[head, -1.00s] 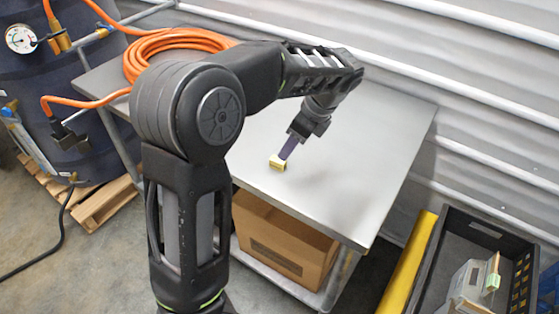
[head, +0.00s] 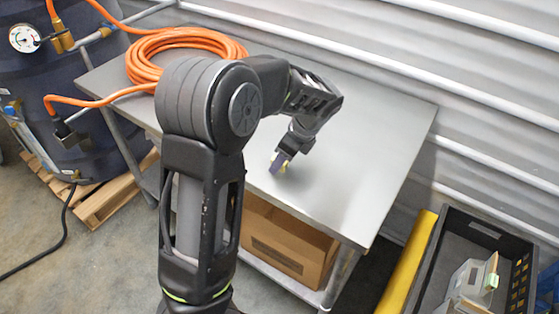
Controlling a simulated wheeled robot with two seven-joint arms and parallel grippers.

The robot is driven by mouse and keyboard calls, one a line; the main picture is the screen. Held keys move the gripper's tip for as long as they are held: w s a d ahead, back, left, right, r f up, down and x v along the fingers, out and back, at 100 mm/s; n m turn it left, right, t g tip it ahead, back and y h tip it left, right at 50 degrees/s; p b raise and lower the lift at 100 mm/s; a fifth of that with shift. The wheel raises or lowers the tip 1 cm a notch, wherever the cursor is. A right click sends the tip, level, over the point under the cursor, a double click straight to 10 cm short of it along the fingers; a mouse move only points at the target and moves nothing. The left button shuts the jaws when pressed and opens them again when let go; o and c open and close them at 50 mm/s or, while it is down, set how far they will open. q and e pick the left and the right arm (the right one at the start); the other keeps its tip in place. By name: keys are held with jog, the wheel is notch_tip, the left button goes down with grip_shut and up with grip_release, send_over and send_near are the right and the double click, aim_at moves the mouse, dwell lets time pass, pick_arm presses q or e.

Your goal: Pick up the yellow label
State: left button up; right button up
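The yellow label (head: 285,167) is a small yellow piece near the front edge of the grey metal table (head: 370,150). Only small bits of it show beside the dark fingers; the rest is hidden behind them. My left gripper (head: 279,164) points down at the label, with its fingers at or around it. I cannot tell whether the fingers are closed on it or whether it is off the tabletop. My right gripper is not in view.
A coiled orange hose (head: 165,50) lies at the table's back left. A cardboard box (head: 285,245) sits on the lower shelf. A black crate (head: 455,240) holding a clear container stands at the right, beside a yellow bar (head: 405,265). The table's right half is clear.

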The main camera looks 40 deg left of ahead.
pick_arm(q)
jog(key=shift+c, duration=0.4)
grip_shut()
dwell(0.4)
